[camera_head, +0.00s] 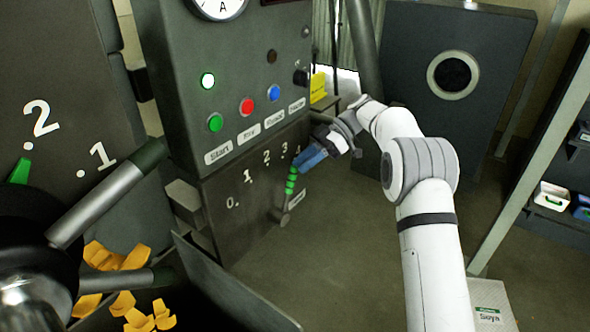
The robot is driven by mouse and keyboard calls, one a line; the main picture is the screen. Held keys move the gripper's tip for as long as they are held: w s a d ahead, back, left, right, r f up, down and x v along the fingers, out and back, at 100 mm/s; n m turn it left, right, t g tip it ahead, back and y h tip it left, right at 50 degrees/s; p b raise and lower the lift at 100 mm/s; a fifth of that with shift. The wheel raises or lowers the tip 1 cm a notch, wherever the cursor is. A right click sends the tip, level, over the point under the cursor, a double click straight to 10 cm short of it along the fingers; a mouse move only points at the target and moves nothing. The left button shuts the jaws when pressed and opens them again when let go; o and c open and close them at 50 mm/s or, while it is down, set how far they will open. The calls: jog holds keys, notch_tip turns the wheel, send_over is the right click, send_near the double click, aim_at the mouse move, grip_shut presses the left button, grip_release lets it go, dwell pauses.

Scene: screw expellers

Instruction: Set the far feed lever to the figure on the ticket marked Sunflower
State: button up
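The feed lever with the green ribbed handle (291,181) sits low on the grey control cabinet, beside a white scale from 0 to 4. It stands nearly upright, its handle towards the 4 end; the exact figure is hard to tell. My gripper (309,160), with blue fingers, is at the upper end of this handle. Whether it touches the handle or is closed around it cannot be made out. A second green lever or pointer (20,171) shows at the left edge, near a large 2 on the nearer panel. No ticket marked Sunflower is readable in this view.
The cabinet has a gauge (218,4), a green button (215,123), a red button (246,106) and a blue button (273,93). A spoked handwheel (98,203) fills the left foreground. Floor right of the cabinet is clear.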

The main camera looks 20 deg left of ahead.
jog(key=v, duration=0.3)
jog(key=shift+w+d+r, duration=0.2)
jog(key=shift+w, duration=0.05)
jog(key=s+d+r+m+t+h, duration=0.2)
jog(key=s+d+r+m+t, duration=0.1)
jog(key=s+d+m, duration=0.4)
jog(key=s+d+r+m+t+h, duration=0.2)
jog(key=s+d+r+m+t, duration=0.15)
jog(key=s+d+m, duration=0.45)
jog(key=s+d+f+m+t+h, duration=0.2)
jog(key=s+d+f+m, duration=0.2)
jog(key=s+d, duration=0.3)
jog(key=s+d+f+m+t+h, duration=0.2)
jog(key=s+d+m, duration=0.3)
jog(key=s, duration=0.5)
jog(key=d+f, duration=0.1)
jog(key=d, duration=0.1)
jog(key=shift+s+d+f+t+h, duration=0.3)
jog(key=shift+s+d+f+t, duration=0.05)
jog(key=shift+s+d+f, duration=0.05)
